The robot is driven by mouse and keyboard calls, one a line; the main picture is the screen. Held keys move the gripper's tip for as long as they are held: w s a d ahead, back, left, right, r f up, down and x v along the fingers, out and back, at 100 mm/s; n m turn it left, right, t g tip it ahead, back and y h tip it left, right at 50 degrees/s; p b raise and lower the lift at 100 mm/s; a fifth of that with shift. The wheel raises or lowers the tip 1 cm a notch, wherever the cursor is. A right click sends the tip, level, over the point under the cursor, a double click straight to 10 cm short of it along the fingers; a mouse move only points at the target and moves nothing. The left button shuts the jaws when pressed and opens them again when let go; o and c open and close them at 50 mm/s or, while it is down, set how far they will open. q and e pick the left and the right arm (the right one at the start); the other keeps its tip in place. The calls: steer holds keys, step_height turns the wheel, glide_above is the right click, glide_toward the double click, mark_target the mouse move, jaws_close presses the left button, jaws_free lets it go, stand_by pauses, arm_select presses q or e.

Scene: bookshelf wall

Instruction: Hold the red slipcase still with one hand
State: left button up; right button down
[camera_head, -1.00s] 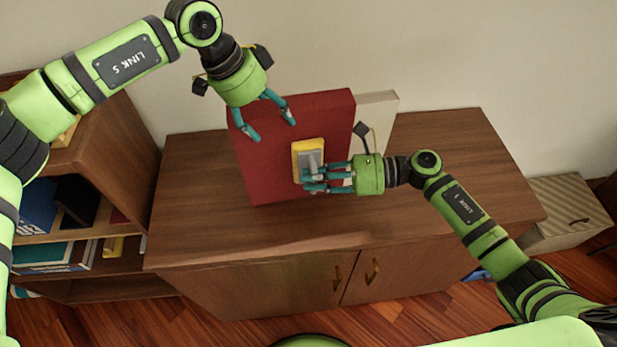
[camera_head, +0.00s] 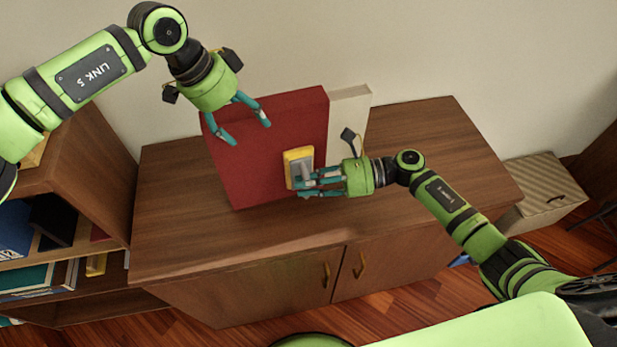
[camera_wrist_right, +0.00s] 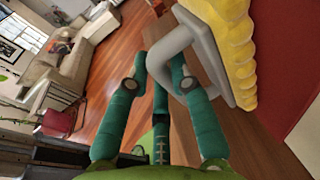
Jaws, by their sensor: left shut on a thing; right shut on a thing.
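The red slipcase (camera_head: 245,165) stands upright on the wooden cabinet top in the head view. It also shows at the right edge of the right wrist view (camera_wrist_right: 285,55). My left gripper (camera_head: 243,132) is shut on the slipcase at its upper edge, one finger in front of its face. My right gripper (camera_head: 322,187) is shut on the grey handle (camera_wrist_right: 172,52) of a yellow pad (camera_head: 291,158), in front of the slipcase's lower right face. The pad (camera_wrist_right: 232,50) faces the slipcase; whether they touch is unclear.
A cream slab (camera_head: 350,105) stands behind the slipcase on the right. The cabinet top (camera_head: 440,140) is clear on the right and at the far left. A bookshelf (camera_head: 95,165) stands at the left, a striped box (camera_head: 540,195) at the right.

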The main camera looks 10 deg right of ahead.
arm_select(q)
steer(key=shift+s+f, duration=0.25)
steer(key=shift+f, duration=0.05)
arm_select(e)
steer(key=a, duration=0.8)
steer(key=shift+s+a, duration=0.15)
steer(key=shift+s, duration=0.2)
steer(key=shift+s, duration=0.1)
arm_select(q)
steer(key=shift+a, duration=0.1)
arm_select(e)
steer(key=shift+s+d, duration=0.55)
steer(key=shift+s, duration=5.4)
arm_select(q)
steer(key=shift+w, duration=0.1)
arm_select(e)
steer(key=a, duration=1)
steer(key=shift+s, duration=0.4)
